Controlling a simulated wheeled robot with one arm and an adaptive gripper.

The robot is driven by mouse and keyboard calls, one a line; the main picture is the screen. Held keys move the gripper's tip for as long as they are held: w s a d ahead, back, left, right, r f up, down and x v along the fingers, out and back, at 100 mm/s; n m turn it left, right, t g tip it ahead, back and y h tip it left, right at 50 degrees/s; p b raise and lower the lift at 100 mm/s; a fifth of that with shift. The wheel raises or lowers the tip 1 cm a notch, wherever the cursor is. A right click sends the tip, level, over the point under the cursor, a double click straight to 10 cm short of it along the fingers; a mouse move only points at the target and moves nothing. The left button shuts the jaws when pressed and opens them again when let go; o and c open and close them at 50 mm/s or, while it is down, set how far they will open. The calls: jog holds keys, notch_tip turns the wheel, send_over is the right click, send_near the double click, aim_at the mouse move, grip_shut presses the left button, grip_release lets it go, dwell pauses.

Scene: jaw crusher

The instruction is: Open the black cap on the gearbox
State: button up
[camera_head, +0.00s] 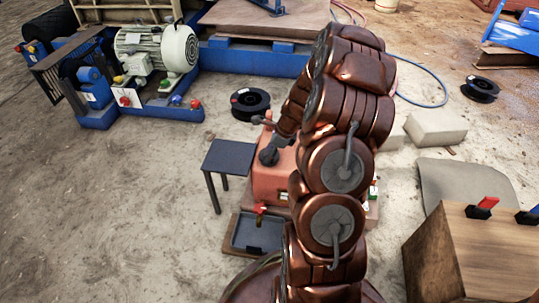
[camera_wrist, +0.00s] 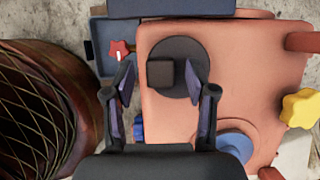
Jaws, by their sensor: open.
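The gearbox is a salmon-orange block (camera_head: 281,178), largely hidden behind my arm in the head view. It fills the right half of the wrist view (camera_wrist: 265,75). On its top is the round black cap (camera_wrist: 183,52) with a raised square knob (camera_wrist: 161,74). My gripper (camera_wrist: 159,70) is open, with one finger on each side of the square knob. The right fingertip overlaps the cap's disc in the picture; the left one is left of the knob. I cannot tell whether either finger touches the cap. The cap looks seated on the gearbox.
A yellow knob (camera_wrist: 300,108) and a blue round part (camera_wrist: 235,147) are near the gripper. A wooden box (camera_head: 465,255) is at right.

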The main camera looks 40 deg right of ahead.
jog(key=shift+c, duration=0.2)
grip_shut()
dwell(0.3)
